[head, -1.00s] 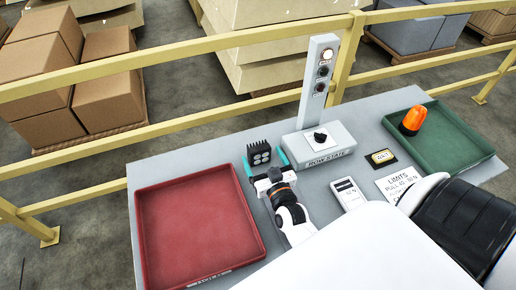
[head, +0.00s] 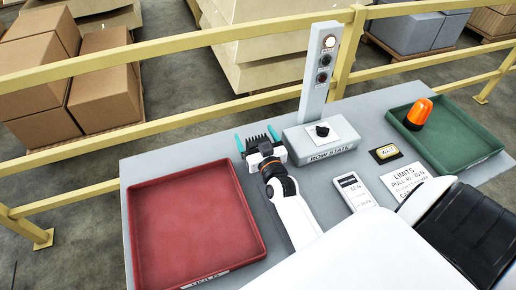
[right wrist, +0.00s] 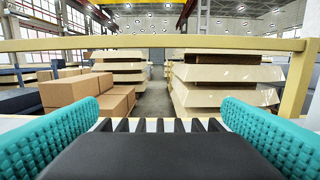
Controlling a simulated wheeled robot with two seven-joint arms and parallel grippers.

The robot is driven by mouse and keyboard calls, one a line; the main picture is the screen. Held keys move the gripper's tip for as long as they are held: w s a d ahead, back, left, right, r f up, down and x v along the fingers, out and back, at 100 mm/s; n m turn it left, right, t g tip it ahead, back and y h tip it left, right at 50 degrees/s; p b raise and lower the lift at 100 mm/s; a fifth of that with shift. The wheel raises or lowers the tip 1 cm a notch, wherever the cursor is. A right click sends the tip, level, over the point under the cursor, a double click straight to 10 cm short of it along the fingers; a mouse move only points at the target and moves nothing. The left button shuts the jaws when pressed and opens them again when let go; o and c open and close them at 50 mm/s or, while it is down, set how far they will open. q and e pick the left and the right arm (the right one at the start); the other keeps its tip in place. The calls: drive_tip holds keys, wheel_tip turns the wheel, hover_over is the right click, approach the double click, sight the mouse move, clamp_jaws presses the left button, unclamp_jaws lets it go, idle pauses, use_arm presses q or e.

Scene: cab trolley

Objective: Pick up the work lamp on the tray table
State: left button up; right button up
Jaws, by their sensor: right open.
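The work lamp (head: 258,141) is black with a finned top and stands on the grey tray table (head: 288,196), just behind the red tray's right corner. My right gripper (head: 257,139) is around it, open, with one teal finger on each side. In the right wrist view, the lamp's black fins (right wrist: 160,125) show between the two teal finger pads; contact cannot be told. The gripper body hides the lamp's lower front. My left gripper is not in view.
The red tray (head: 140,237) is empty, left of my right arm. A grey switch box (head: 300,151) with a post stands close right of the lamp. A green tray (head: 478,150) holds an orange beacon (head: 419,112). A yellow railing (head: 170,128) runs behind the table.

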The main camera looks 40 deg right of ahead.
drive_tip(key=c, duration=1.3)
drive_tip(key=shift+r, duration=0.15)
